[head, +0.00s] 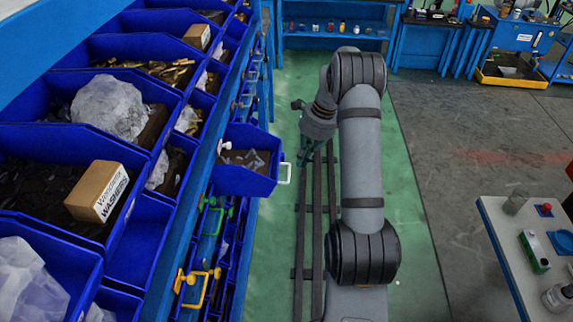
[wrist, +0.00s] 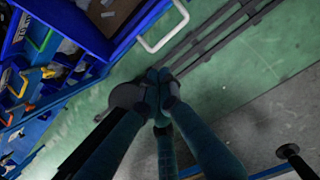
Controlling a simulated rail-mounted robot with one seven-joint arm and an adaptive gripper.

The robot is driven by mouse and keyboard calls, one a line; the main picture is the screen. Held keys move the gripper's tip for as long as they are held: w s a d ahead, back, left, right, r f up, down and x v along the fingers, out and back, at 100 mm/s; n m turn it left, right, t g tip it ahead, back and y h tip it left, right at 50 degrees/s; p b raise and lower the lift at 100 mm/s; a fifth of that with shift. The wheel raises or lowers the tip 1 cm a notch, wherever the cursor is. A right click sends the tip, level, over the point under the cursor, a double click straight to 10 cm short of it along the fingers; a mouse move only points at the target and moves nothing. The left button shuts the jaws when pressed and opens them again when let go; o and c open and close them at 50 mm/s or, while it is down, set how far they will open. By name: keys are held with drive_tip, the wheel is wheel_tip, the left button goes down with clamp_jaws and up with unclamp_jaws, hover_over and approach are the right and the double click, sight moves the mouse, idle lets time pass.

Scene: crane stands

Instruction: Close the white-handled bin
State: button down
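The blue bin (head: 236,180) with the white handle (head: 285,174) sticks out from the shelf rack into the aisle. Dark and grey parts lie inside it. The white handle also shows at the top of the wrist view (wrist: 166,30), with part of the blue bin (wrist: 138,22) beside it. My gripper (wrist: 160,76) has its fingertips together with nothing between them. It is apart from the handle, which lies above the fingertips in the wrist view. In the head view my gripper is small and dark, to the right of the bin, and its fingers are hard to make out.
Bins with a yellow handle (head: 202,288) and a green handle (head: 217,216) sit lower in the rack. Dark rails (head: 317,225) run along the green floor. A table (head: 512,225) with small items stands at right.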

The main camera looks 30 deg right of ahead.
drive_tip(key=w+a+f+p, duration=0.1)
drive_tip(key=f, duration=0.1)
drive_tip(key=w+a+f+p, duration=0.1)
drive_tip(key=a+f+p, duration=0.1)
drive_tip(key=shift+w+a+f+p, duration=0.1)
drive_tip(key=shift+w+a+p, duration=0.05)
drive_tip(key=shift+a+p, duration=0.15)
drive_tip(key=shift+w+a, duration=0.25)
drive_tip(key=shift+a, duration=0.05)
